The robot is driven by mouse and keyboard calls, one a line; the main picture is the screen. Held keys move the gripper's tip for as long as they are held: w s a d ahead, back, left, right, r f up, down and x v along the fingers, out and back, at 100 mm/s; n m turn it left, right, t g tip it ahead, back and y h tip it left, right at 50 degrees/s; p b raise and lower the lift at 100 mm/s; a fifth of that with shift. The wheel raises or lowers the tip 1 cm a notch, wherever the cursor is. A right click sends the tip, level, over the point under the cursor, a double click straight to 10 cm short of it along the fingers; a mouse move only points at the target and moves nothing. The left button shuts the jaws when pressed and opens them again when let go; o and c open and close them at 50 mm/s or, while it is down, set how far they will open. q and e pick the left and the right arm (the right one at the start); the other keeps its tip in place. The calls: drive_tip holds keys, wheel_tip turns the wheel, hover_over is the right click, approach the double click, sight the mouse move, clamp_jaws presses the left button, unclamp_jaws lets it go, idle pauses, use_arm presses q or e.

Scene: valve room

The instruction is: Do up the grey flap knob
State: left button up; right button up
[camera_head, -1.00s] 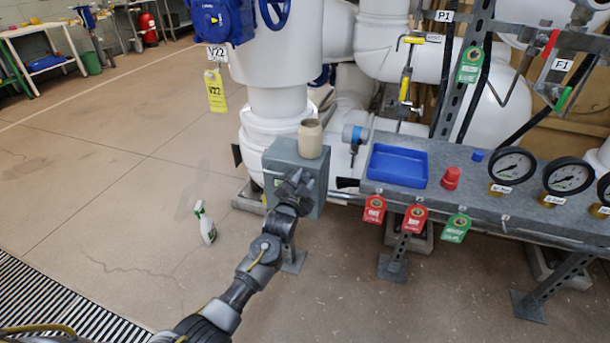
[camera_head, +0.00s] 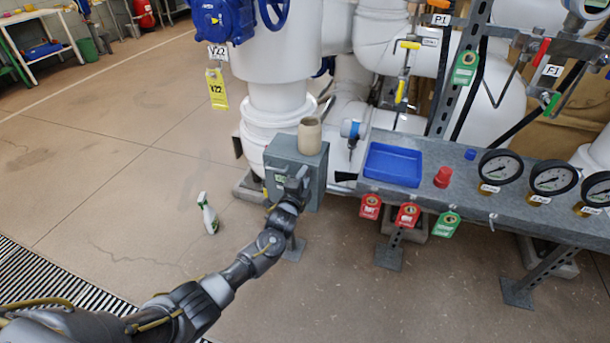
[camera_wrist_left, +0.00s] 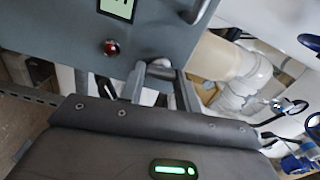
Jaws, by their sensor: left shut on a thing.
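The grey box (camera_head: 312,176) stands on a post at the left end of the bench. Its front has a small display (camera_wrist_left: 118,8) and a red light (camera_wrist_left: 110,47) in the left wrist view. The grey knob (camera_wrist_left: 160,69) shows low on this front, between the two fingers of my left gripper (camera_wrist_left: 158,88). In the head view my left gripper (camera_head: 291,188) is at the box's front and hides the knob. It is shut on the knob. My right gripper is not in view.
A beige jar (camera_head: 310,136) stands on top of the box. The bench carries a blue tray (camera_head: 393,164), a red cap (camera_head: 443,177) and several gauges. Tags hang from its front edge.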

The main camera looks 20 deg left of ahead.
use_arm(q)
drive_tip(key=shift+m+p, duration=0.3)
drive_tip(key=shift+m, duration=0.4)
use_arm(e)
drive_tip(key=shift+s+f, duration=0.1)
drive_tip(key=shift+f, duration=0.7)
use_arm(q)
drive_tip(key=o, duration=1)
drive_tip(key=shift+s, duration=0.15)
drive_tip(key=s, duration=0.3)
drive_tip(key=s+p, duration=0.1)
drive_tip(key=s, duration=0.3)
drive_tip(key=s+p, duration=0.1)
drive_tip(key=s, duration=0.2)
drive_tip(key=shift+s+a, duration=0.25)
drive_tip(key=shift+a, duration=0.05)
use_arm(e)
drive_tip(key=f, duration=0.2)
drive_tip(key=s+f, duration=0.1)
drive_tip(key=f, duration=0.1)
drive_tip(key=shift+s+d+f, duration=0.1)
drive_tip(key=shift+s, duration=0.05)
